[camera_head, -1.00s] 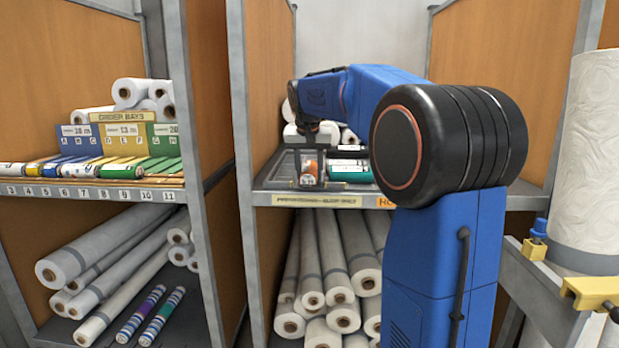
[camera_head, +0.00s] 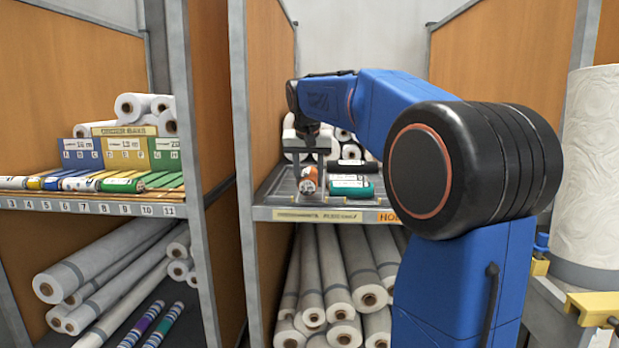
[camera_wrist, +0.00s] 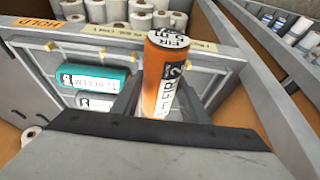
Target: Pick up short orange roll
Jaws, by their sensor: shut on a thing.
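The short orange roll (camera_head: 308,180) has a white label with dark print. My gripper (camera_head: 308,166) points down over the grey tray (camera_head: 281,196) on the middle shelf and is shut on the orange roll. In the wrist view the orange roll (camera_wrist: 164,72) stands out from the jaws, its labelled side facing the camera. The jaw tips are largely hidden there. Whether the roll is clear of the tray is hard to tell.
A green roll (camera_head: 351,190) lies just right of the orange one, with a black roll behind it. White rolls are stacked at the back. A wooden partition (camera_head: 270,90) rises close on the left. Long white rolls (camera_head: 338,290) fill the shelf below.

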